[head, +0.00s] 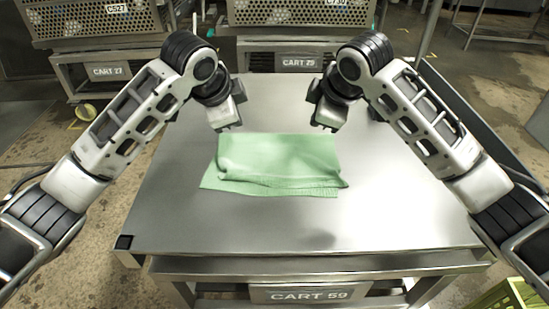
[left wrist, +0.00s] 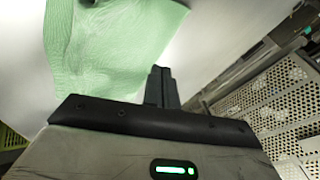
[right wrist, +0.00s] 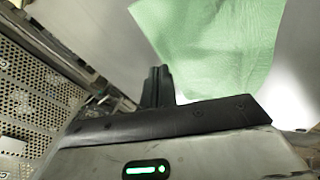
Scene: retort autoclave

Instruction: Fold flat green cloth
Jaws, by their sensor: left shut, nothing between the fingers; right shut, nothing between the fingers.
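The green cloth (head: 278,160) lies on the middle of the metal cart top, folded over on itself. Its near edges do not line up: a lower layer sticks out at the front and left, and a ridge runs along the near side. My left gripper (head: 228,128) is shut and empty just beyond the cloth's far left corner. My right gripper (head: 322,128) is shut and empty just beyond its far right corner. The cloth also shows in the left wrist view (left wrist: 105,50) and in the right wrist view (right wrist: 215,45), apart from the shut fingers.
The cart top (head: 400,215) is bare around the cloth. Its front carries a CART 59 label (head: 307,294). Carts with perforated baskets (head: 95,20) stand behind. A yellow-green crate (head: 508,298) is at the bottom right.

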